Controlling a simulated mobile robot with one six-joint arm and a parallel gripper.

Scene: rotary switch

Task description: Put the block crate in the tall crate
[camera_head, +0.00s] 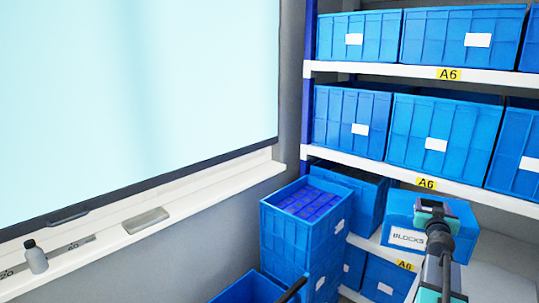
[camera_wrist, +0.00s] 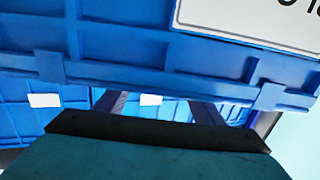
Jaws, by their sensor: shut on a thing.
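The block crate (camera_head: 418,246) is a blue crate with a white label reading BLOCKS. In the head view it is at the lower right, in front of the lower shelf. My gripper (camera_head: 437,212) is at its top and is shut on it. In the wrist view the block crate (camera_wrist: 120,45) fills the upper part, its label cut off at the top right, above my teal and black gripper (camera_wrist: 155,135). The fingertips' contact is hidden. A tall blue crate (camera_head: 285,240) stands left of the block crate, with darker blue contents visible in its top.
White shelves (camera_head: 440,178) with several blue labelled crates (camera_head: 432,135) fill the right side. Another blue crate (camera_head: 345,190) sits behind the tall one. A blue crate edge (camera_head: 248,290) shows at the bottom. A window sill (camera_head: 190,195) with a bottle (camera_head: 36,258) runs along the left.

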